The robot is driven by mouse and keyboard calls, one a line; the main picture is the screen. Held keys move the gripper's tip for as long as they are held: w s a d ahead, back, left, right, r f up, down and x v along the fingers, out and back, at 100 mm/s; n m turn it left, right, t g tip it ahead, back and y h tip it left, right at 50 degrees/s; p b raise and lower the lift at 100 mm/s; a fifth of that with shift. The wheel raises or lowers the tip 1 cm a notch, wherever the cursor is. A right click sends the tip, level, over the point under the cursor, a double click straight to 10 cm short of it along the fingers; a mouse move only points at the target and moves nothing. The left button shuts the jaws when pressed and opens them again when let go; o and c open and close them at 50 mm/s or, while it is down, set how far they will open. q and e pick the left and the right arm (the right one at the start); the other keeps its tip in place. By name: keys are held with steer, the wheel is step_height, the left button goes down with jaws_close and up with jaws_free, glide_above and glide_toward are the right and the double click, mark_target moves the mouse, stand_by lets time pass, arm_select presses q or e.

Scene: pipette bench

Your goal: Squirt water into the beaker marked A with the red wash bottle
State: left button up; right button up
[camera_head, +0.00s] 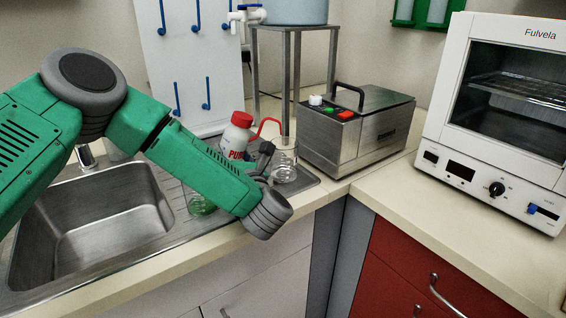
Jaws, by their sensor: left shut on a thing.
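The red wash bottle (236,138), white with a red cap and a red bent spout, stands out behind my left arm on the drainboard side of the sink and leans to the right. My left gripper (262,160) is shut on it, its fingers partly hidden by my green forearm. The spout tip points right, over a clear glass beaker (284,166) just right of the gripper. Another glass vessel with green at its base (200,203) shows below my forearm, mostly hidden. I cannot read a letter on either vessel. My right gripper does not show.
A steel sink (100,222) lies at the left. A steel water bath (357,130) stands right of the beaker, and a white oven (500,110) farther right. A metal stand (290,75) rises behind. The right counter (470,222) is clear in front.

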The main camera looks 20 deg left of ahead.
mark_target(230, 128)
arm_select(q)
steer(key=r+p, duration=0.1)
steer(key=r, duration=0.2)
steer(key=r+p, duration=0.1)
steer(key=r, duration=0.2)
steer(key=shift+d+r, duration=0.2)
steer(key=shift+r, duration=0.15)
steer(key=shift+a, duration=0.1)
